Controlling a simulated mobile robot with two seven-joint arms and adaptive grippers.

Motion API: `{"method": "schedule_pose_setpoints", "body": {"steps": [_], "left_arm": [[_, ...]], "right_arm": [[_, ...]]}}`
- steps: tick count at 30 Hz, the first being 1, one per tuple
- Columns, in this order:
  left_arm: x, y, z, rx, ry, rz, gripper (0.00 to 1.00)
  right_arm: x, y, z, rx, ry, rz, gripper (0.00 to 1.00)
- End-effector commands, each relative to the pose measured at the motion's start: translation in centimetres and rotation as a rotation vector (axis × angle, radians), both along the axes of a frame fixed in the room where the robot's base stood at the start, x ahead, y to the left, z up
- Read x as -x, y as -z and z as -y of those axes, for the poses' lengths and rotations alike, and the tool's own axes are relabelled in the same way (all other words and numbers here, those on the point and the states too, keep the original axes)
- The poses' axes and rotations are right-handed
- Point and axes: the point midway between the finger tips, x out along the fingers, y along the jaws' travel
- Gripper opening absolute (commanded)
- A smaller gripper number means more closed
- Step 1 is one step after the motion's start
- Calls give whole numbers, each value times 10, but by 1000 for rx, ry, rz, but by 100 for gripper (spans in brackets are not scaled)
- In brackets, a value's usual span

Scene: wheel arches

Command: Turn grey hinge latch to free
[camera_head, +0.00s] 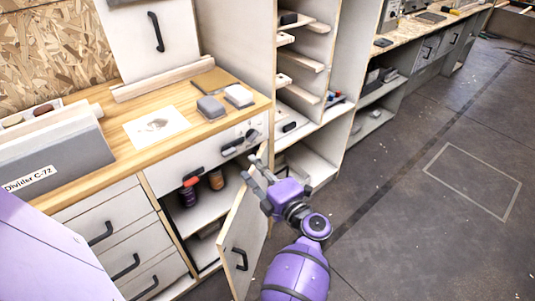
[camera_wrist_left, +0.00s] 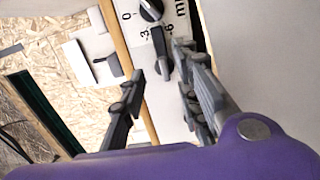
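My left gripper (camera_head: 250,169) is in front of the open cabinet door, just below the white front panel under the worktop. In the left wrist view my left gripper (camera_wrist_left: 161,62) is open, with its two fingers apart and nothing held between them. A dark grey lever (camera_wrist_left: 160,52), which looks like the latch, stands on the white panel between and beyond the fingertips. I cannot tell whether it touches them. A round dark knob (camera_wrist_left: 150,9) with a printed scale is beside it. In the head view a dark lever (camera_head: 229,151) and the knob (camera_head: 251,135) show small. My right gripper is not in view.
The cabinet door (camera_head: 243,235) stands open beside my left arm. Bottles (camera_head: 190,192) stand inside the cabinet. The wooden worktop (camera_head: 110,108) holds grey blocks (camera_head: 210,107) and a grey divider box (camera_head: 60,160). Open shelves (camera_head: 305,100) rise to the right. The floor (camera_head: 430,240) is clear at right.

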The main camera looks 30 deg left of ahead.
Motion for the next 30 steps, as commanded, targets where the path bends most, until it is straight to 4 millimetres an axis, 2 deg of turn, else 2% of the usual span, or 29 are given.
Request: {"method": "schedule_pose_setpoints", "body": {"steps": [2,5,12,18,22,30], "left_arm": [[10,3,-5,17,-48,4,30],[13,2,-13,17,-71,7,30],[-2,0,-47,12,-70,8,30],[-12,0,-71,14,-69,8,30],[-15,1,-78,15,-68,7,30],[-15,2,-79,15,-67,7,30]], "right_arm": [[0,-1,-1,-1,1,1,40],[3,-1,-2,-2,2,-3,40],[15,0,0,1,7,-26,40],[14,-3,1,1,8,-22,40],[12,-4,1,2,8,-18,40],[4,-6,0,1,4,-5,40]]}}
